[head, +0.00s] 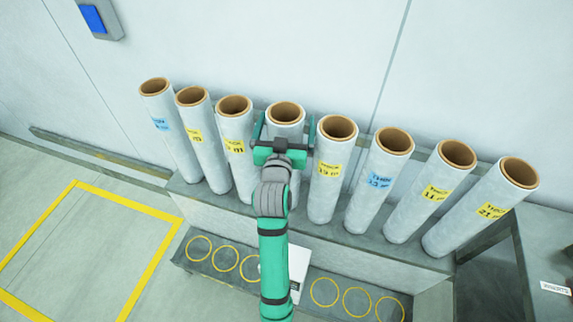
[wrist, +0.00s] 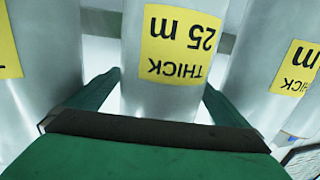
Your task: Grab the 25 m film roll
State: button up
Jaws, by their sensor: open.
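The 25 m film roll (head: 286,114) stands upright in the row, fourth from the left in the head view. Its top shows a brown core; my gripper and arm hide its label there. In the wrist view the roll (wrist: 168,100) is in the middle, with a yellow label reading "THICK 25 m" upside down. My gripper (head: 284,130) is open, its two green fingers on either side of the roll. In the wrist view the fingers of my gripper (wrist: 158,88) also flank the roll's lower part. Whether they touch it cannot be told.
Close neighbours are a yellow-labelled roll (head: 234,140) on the left and another (head: 332,160) on the right. Several more rolls share the grey shelf (head: 300,246). A lower ledge has yellow rings (head: 324,292) and a white device (head: 298,266). A wall stands behind.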

jog(key=shift+w+a, duration=0.1)
jog(key=shift+w, duration=1.1)
jog(key=shift+d, duration=0.2)
jog(key=shift+c, duration=0.6)
jog(key=c, duration=2)
jog(key=shift+r, duration=0.2)
jog(key=shift+r, duration=0.1)
